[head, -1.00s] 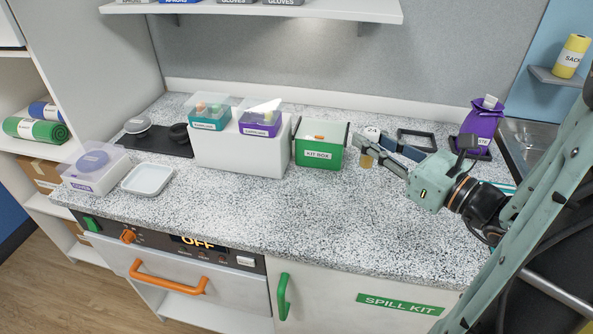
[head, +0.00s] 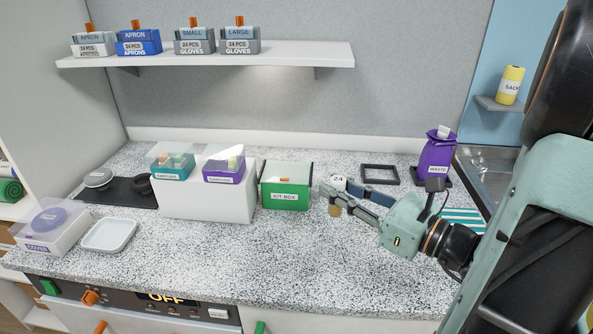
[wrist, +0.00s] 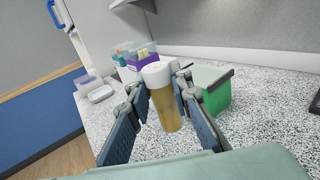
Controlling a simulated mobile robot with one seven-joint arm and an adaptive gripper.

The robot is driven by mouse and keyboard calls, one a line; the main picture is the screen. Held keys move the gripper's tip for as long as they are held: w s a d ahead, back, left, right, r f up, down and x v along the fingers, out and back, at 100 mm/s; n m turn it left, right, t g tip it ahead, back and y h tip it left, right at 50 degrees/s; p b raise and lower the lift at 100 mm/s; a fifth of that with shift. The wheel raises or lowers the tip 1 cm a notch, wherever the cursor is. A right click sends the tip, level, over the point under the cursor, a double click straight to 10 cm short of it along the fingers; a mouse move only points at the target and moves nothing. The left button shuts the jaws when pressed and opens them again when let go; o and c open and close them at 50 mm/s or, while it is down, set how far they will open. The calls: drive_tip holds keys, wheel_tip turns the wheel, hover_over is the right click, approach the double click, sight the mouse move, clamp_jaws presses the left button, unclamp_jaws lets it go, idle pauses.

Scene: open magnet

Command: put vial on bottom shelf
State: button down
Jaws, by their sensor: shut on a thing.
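The vial, with an amber body and a white cap, stands roughly upright between my fingers in the wrist view (wrist: 168,108). In the head view its amber lower end (head: 335,211) shows below the fingers and its white cap (head: 338,184) above them; the middle is hidden. My gripper (head: 337,197) is shut on the vial, right of the green kit box and over the speckled counter. Whether the vial's base touches the counter I cannot tell. A white wall shelf (head: 215,59) holds apron and glove boxes.
The kit box (head: 287,197), a white block (head: 205,206) with two sample boxes, a white tray (head: 109,235) and a clear-lidded box (head: 46,232) stand on the counter. A purple waste bag (head: 436,158) and black frame (head: 380,174) are at the back right. The front counter is clear.

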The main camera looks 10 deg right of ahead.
sight(306, 194)
drive_tip(key=shift+w+a+r+p, duration=0.1)
drive_tip(key=shift+w+r+p, duration=0.1)
drive_tip(key=shift+p, duration=0.9)
drive_tip(key=w+f, duration=0.3)
drive_tip(key=w+f+b, duration=0.1)
drive_tip(key=w+f, duration=0.2)
drive_tip(key=w, duration=0.1)
drive_tip(key=w+f, duration=0.3)
drive_tip(key=w, duration=0.1)
drive_tip(key=shift+w+f, duration=0.2)
drive_tip(key=shift+w, duration=0.05)
drive_tip(key=shift+w+f+b, duration=0.15)
drive_tip(key=shift+f+b, duration=0.25)
drive_tip(key=shift+f, duration=1.3)
drive_tip(key=shift+f, duration=0.15)
drive_tip(key=shift+f, duration=0.15)
drive_tip(key=c, duration=1.7)
unclamp_jaws()
drive_tip(key=shift+c, duration=0.2)
